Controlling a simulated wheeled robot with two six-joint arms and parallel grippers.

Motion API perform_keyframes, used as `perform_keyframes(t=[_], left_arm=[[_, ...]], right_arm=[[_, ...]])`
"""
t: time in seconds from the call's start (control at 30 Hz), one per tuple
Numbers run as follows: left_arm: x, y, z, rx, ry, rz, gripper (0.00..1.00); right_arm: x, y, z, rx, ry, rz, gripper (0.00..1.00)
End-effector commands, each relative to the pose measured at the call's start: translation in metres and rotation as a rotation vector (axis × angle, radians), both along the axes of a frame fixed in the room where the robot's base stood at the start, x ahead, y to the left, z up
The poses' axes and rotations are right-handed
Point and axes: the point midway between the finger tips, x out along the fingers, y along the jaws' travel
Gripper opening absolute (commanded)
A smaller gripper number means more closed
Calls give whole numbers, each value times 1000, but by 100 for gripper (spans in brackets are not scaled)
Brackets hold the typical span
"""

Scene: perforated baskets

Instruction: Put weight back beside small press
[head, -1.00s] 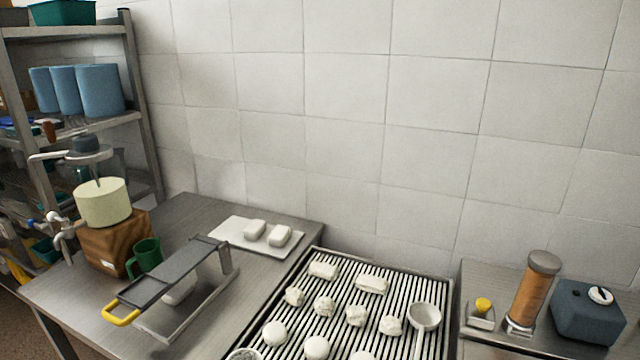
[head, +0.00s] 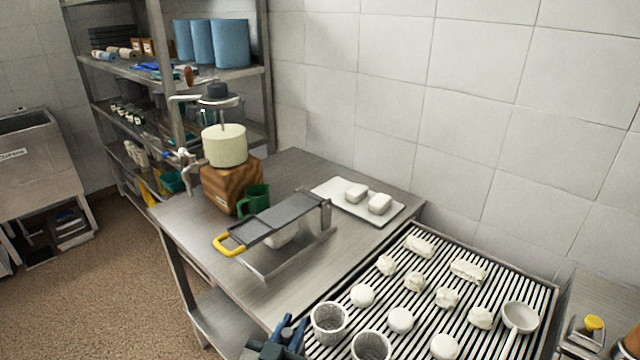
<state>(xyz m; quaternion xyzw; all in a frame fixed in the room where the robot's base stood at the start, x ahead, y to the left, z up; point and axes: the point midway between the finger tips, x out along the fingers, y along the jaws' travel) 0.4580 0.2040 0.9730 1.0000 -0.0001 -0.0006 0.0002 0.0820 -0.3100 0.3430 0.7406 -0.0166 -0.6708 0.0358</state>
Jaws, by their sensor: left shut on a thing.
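A low metal press-like frame (head: 285,221) with a grey plate and yellow handle stands on the left steel table. A pale rounded piece (head: 283,238) lies under its plate. I cannot tell if this frame is the small press. Behind it, a cream cylinder (head: 224,146) sits on a wooden block (head: 229,184), with a dark-topped lever device above. My left gripper (head: 290,334) is at the bottom edge, in front of the table and left of the slatted rack. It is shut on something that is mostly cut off. I cannot identify the weight. My right gripper is not in view.
A white tray (head: 330,190) holds two white blocks. The slatted rack (head: 540,268) carries white lumps, a ladle (head: 520,316) and two perforated baskets (head: 330,322). Shelves stand behind left. The table's front right is bare.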

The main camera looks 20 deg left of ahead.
Motion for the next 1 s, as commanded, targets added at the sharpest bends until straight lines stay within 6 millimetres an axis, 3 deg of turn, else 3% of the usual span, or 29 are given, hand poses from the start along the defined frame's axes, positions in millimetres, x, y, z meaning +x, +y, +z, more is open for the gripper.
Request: perform_keyframes(t=[0.17,0.37,0.57,0.73,1.0], left_arm=[[11,3,6,3,-9,-11,0],[42,21,18,8,-12,-6,0],[73,55,41,11,-14,77,0],[96,97,73,10,-15,212,0],[108,140,110,2,-9,368,0]], right_arm=[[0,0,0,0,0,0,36],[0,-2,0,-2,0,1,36],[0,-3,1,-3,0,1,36],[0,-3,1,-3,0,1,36],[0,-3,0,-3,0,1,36]])
